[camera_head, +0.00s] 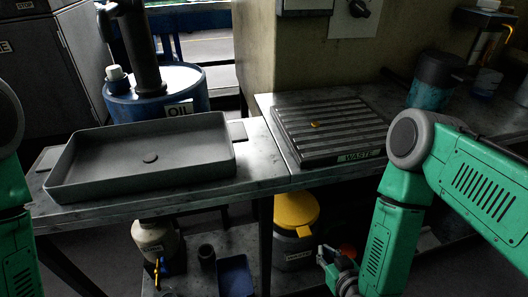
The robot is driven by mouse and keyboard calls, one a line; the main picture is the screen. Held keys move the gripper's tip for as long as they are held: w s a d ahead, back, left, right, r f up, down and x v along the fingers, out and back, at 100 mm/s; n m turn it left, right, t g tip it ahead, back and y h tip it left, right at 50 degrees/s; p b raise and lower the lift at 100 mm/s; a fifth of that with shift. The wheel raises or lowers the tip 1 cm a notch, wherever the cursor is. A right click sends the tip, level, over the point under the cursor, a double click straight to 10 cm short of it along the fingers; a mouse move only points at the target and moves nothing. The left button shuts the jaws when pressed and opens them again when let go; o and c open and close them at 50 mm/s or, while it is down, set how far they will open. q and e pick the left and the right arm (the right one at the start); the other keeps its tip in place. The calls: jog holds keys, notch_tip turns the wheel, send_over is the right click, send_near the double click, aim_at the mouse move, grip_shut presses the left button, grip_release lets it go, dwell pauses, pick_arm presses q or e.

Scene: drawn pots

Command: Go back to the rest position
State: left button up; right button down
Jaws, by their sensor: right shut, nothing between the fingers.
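My right arm, green with grey joints, comes in from the right and bends down in front of the bench. My right gripper (338,270) is low near the bottom edge, in front of the bench and below its top. It is shut and empty, and small in view. My left arm shows only as green links at the left edge, and its gripper is out of view. No object is in contact with my right gripper as far as I can tell.
A grey tray (205,165) lies on the bench's left part. A ribbed plate (330,110) labelled WASTE, with a small orange piece, lies on the right. A blue OIL drum (130,106) stands behind.

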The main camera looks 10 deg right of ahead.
jog(key=shift+a, duration=0.1)
jog(key=s+d+r+g+p, duration=0.2)
jog(key=s+g, duration=0.4)
jog(key=s, duration=0.4)
jog(key=s+d+r+g+p, duration=0.1)
jog(key=s+r+g+p, duration=0.3)
jog(key=s, duration=0.6)
jog(key=shift+s+d+r+g, duration=0.2)
jog(key=shift+d+r+g, duration=0.25)
jog(key=shift+g, duration=0.75)
